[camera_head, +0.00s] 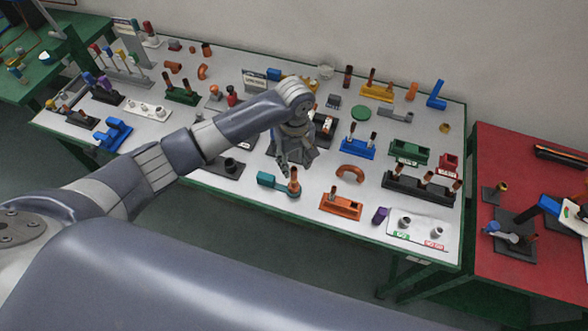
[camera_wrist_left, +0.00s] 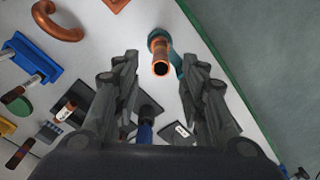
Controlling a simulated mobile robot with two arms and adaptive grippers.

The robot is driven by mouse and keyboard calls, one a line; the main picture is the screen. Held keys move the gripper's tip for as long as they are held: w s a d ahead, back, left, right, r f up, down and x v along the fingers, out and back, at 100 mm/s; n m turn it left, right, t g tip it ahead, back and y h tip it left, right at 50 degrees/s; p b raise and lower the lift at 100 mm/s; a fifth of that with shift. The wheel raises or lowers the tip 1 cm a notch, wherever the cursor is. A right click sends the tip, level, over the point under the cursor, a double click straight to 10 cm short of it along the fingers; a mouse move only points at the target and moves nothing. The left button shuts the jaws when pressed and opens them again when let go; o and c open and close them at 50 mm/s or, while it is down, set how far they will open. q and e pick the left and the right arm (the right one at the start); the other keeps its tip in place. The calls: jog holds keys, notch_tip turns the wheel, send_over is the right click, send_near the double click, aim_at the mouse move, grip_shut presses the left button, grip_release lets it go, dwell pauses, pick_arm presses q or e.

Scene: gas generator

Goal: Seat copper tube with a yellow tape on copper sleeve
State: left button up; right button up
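My left gripper (camera_head: 284,168) points down over the front middle of the white-topped table. Its two dark fingers are spread apart in the left wrist view (camera_wrist_left: 158,66), with nothing gripped. An upright copper tube (camera_head: 294,181) stands in a teal holder (camera_head: 270,182) just in front of the fingertips. In the left wrist view the tube's open end (camera_wrist_left: 160,67) shows in the gap between the fingertips. I cannot make out yellow tape on this tube, and I cannot tell which part is the copper sleeve. My right gripper is not in view.
A copper elbow (camera_head: 350,172), an orange block (camera_head: 341,205) with tubes, a blue holder (camera_head: 357,148) and a black rack (camera_head: 420,190) stand to the right. A white plate (camera_head: 420,232) lies at the front right corner. A red table (camera_head: 520,270) stands farther right.

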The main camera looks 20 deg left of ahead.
pick_arm(q)
notch_tip(320, 180, up, 6)
jog(key=shift+r, duration=0.1)
jog(key=shift+d, duration=0.1)
dwell(0.5)
